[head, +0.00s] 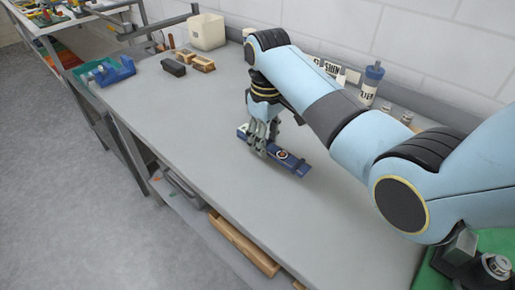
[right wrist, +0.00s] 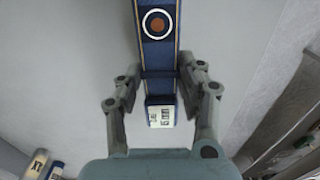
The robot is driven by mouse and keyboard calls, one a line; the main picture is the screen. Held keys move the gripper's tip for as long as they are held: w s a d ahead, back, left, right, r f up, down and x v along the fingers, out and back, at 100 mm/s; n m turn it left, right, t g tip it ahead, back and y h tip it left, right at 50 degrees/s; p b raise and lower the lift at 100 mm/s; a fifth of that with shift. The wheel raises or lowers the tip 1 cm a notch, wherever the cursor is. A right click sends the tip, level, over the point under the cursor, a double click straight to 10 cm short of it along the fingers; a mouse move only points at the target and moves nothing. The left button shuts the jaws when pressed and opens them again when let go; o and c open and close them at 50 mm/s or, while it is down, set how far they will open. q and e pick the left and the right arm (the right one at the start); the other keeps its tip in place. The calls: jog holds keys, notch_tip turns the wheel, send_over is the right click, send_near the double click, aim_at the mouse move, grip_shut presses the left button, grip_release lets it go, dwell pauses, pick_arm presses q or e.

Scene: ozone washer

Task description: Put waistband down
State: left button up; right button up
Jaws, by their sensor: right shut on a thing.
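The waistband is a dark blue, folded strip (head: 291,162) with a round orange and white emblem and a white label end. It lies on or just above the grey workbench; I cannot tell whether it touches. My right gripper (head: 262,143) points down over it and is shut on it near the label end. In the right wrist view the waistband (right wrist: 158,55) runs up between the two fingers of my right gripper (right wrist: 164,82), with its white label toward the palm. My left gripper is not in view.
The grey workbench (head: 190,110) is clear around the waistband. A white bin (head: 207,32), wooden-backed brushes (head: 201,63) and a blue tape dispenser (head: 113,71) stand toward the far end. Bottles (head: 371,84) stand along the wall behind my right arm. A green mat (head: 494,241) lies at the lower right.

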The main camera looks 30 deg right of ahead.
aim_at(259, 160)
jog(key=shift+w+a+f, duration=0.4)
jog(key=shift+w+f, duration=0.15)
jog(key=shift+w, duration=0.2)
jog(key=shift+f, duration=2)
jog(key=shift+f, duration=0.1)
jog(key=o, duration=1.2)
notch_tip(259, 160, up, 12)
jog(key=shift+r, duration=0.15)
